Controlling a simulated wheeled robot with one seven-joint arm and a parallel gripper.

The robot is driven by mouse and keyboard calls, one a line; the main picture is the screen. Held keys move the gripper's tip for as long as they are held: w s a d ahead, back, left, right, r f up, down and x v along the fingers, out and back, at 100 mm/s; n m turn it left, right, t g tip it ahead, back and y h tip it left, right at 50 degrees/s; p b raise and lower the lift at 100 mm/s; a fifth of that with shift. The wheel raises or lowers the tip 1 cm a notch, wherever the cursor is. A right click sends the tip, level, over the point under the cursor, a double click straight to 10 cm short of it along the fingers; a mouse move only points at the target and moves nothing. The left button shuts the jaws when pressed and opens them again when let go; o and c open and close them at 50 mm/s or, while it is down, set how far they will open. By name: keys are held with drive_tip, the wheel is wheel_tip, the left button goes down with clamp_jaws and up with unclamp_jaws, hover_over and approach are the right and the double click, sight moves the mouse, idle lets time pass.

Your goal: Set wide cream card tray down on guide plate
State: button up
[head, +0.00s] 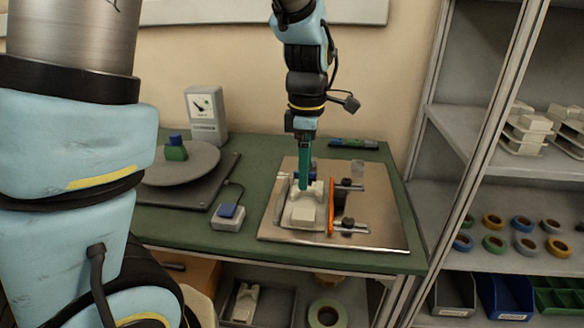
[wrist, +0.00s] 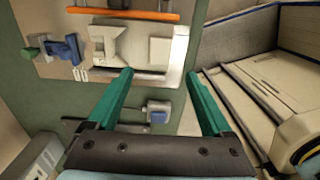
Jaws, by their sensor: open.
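The wide cream card tray (head: 303,216) lies flat on the metal guide plate (head: 388,222), left of an upright orange bar (head: 331,207). In the wrist view the cream tray (wrist: 160,52) shows just beyond my fingertips, with a raised block at its left. My gripper (head: 304,188) points down at the tray in the head view and hides part of it. In the wrist view my gripper (wrist: 160,74) is open, its teal fingers apart with nothing between them. I cannot tell whether a finger touches the tray.
Black knobs (head: 347,226) and rods stand on the plate's right. A small box with a blue button (head: 229,216), a round platter (head: 182,163) and a dial gauge (head: 206,115) stand left on the green table. Shelves at right hold cream trays (head: 527,125), tape reels and bins.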

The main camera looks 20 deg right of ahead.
drive_tip(key=w+a+f+m+t, duration=0.1)
drive_tip(key=a+m, duration=1.3)
drive_tip(key=a, duration=1.1)
drive_tip(key=shift+w+a+f+t, duration=0.15)
drive_tip(key=shift+a+f+t, duration=0.05)
drive_tip(key=shift+f+t, duration=0.15)
